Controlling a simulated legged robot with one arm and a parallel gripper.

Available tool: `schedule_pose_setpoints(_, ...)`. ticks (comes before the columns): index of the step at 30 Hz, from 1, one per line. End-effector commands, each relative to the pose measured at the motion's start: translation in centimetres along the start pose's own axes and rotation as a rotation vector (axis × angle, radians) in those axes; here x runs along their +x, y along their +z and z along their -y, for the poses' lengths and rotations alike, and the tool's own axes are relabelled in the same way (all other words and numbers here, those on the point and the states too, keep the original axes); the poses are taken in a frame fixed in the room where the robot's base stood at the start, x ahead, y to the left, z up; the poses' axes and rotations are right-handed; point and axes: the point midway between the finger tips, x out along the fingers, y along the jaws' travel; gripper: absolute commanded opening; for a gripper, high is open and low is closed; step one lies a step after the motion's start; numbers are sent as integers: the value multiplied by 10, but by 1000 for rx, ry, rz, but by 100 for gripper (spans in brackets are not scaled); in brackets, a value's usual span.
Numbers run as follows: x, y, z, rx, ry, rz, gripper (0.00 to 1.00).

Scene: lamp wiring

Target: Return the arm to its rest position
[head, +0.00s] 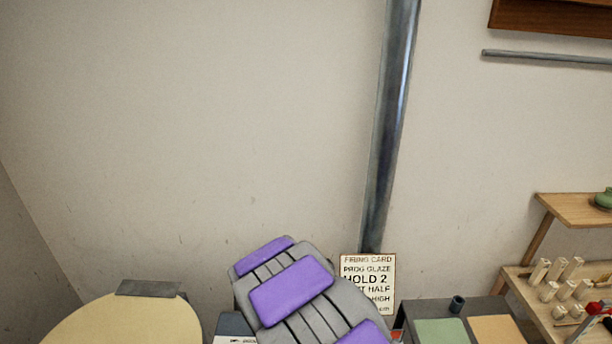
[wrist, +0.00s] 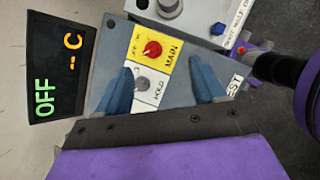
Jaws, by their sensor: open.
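In the wrist view my gripper (wrist: 160,66) is open, with two blue fingers set apart and nothing held between them. The fingers appear in front of a grey-blue control panel (wrist: 213,58). A red knob (wrist: 152,48) on a yellow MAIN label and a grey knob (wrist: 142,83) on a white HOLD label show between them. The left finger covers part of the HOLD label. Whether either finger touches the panel I cannot tell. The gripper is not clearly seen in the head view.
A dark display (wrist: 60,65) beside the panel reads OFF and --C. In the head view a metal pipe (head: 391,120) runs up the wall, with a firing card (head: 368,270) at its foot. A round cream surface (head: 115,320) is lower left. A wooden rack (head: 540,300) stands right.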

Motion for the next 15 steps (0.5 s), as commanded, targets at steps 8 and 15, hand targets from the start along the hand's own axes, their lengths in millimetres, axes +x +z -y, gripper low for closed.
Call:
schedule_pose_setpoints(8,-11,55,79,574,-113,9,69)
schedule_pose_setpoints(15,-24,62,155,1029,-228,-5,69)
